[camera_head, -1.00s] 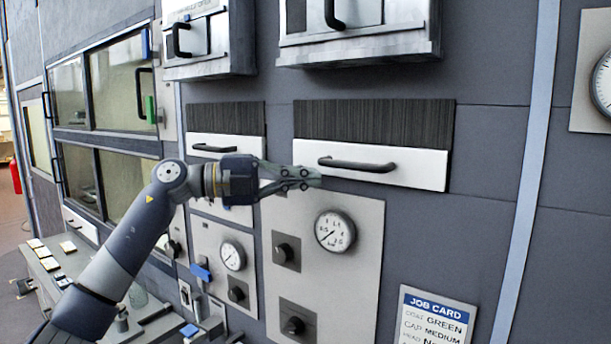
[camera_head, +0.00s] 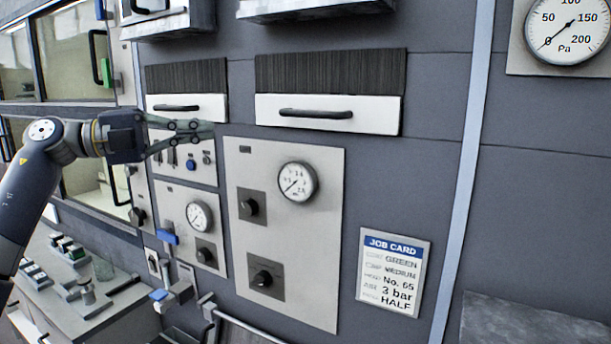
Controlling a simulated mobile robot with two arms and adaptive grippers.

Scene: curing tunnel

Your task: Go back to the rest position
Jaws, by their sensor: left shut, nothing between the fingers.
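My left gripper (camera_head: 199,130) is shut and empty, its fingers pointing right. In the picture it lies just below the left white drawer (camera_head: 187,107) and over the top of a small control panel (camera_head: 177,163). I cannot tell whether it touches the panel. My left arm (camera_head: 32,185) comes in from the left edge, bent at the wrist. My right gripper is out of view.
A wider white drawer (camera_head: 329,115) with a black handle is to the right. Below are a gauge panel (camera_head: 323,235) and a job card (camera_head: 393,272). A large Pa dial (camera_head: 567,30) is top right. A bench (camera_head: 101,318) with small items stands lower left.

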